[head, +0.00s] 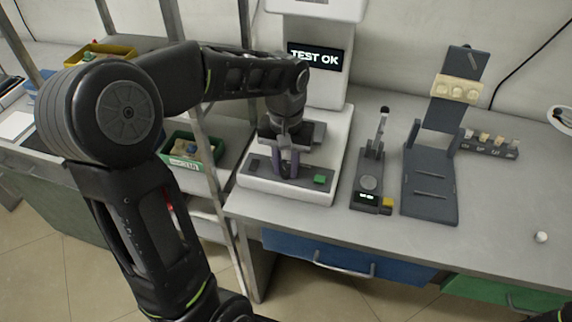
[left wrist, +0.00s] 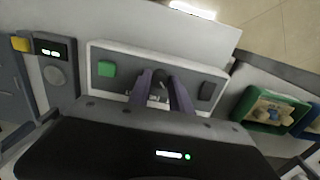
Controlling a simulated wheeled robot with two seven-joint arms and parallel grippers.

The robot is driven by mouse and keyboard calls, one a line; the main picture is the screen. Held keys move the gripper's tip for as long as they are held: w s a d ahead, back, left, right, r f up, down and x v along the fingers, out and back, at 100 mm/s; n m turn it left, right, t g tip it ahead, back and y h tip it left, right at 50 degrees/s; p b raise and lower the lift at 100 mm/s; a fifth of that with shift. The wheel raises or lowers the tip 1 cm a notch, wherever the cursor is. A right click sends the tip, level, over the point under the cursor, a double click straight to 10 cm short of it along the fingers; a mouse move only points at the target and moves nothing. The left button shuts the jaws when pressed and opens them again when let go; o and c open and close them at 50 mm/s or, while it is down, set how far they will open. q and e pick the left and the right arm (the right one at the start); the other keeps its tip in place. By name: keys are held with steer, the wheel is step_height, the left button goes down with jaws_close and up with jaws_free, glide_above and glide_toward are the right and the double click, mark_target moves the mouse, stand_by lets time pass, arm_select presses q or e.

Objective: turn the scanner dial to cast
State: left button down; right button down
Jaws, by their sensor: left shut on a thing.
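The scanner (head: 335,128) is a white machine with a dark screen (head: 316,57) that reads "TEST OK". Its low base has a green button (head: 319,179) at the front right. My left gripper (head: 288,170) points down over the front of the base, left of the button. In the left wrist view the purple-grey fingers (left wrist: 160,95) are shut on a small dark dial (left wrist: 159,77) on the scanner's front strip. The fingers hide much of the dial, and I cannot read its markings or setting. My right gripper is not in view.
Right of the scanner stand a small grey device (head: 369,183) with a lit display and a dark stand (head: 430,180) holding a cream block (head: 458,89). A green bin (head: 190,150) stands left of it. The counter at the far right is mostly clear.

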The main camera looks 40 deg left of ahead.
mark_target(286, 170)
arm_select(q)
steer(key=c, duration=1.2)
jaws_free()
steer(key=shift+o, duration=0.2)
step_height(286, 170, up, 8)
steer(key=shift+f, duration=0.1)
